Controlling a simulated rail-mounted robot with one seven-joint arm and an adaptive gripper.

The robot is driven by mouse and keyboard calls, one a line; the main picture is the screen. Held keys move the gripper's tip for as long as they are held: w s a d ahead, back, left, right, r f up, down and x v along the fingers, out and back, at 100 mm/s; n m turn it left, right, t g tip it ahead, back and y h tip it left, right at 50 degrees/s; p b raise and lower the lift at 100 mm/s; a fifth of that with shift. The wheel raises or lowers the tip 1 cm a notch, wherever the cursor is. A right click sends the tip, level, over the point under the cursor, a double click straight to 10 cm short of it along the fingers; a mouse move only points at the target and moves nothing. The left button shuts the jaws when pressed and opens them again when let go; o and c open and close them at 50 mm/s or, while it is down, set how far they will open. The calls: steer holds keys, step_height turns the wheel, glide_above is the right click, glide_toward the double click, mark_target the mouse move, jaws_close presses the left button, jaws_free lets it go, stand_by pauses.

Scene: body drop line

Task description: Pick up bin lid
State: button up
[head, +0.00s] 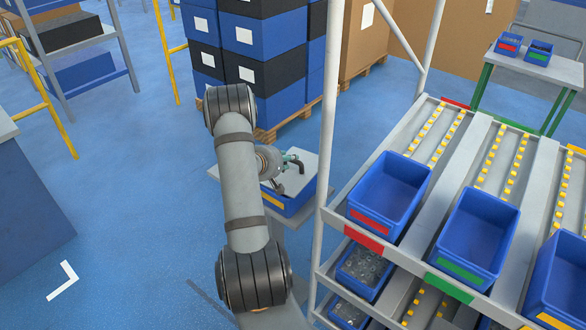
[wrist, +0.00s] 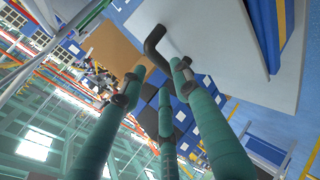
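The bin lid (head: 307,174) is a flat grey panel with a bent black handle. It lies on a blue bin with a yellow label (head: 271,200), just left of the flow rack. In the wrist view the lid (wrist: 212,30) fills the upper right, with its black handle (wrist: 153,42) just beyond the fingertips. My gripper (head: 284,171) is at the lid, beside the handle. Its teal fingers (wrist: 160,80) are spread apart, with nothing visibly held between them. My arm hides part of the lid and bin in the head view; contact with the handle cannot be told.
A rack post (head: 328,120) stands close right of the lid. The rack holds open blue bins (head: 390,187) on sloped lanes. Stacked blue and black boxes (head: 262,40) on a pallet stand behind. The floor (head: 135,200) on the left is clear.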

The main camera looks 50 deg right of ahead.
mark_target(291, 171)
steer(key=shift+p+x, duration=0.8)
steer(key=shift+x, duration=1.2)
steer(key=shift+c, duration=0.5)
jaws_close()
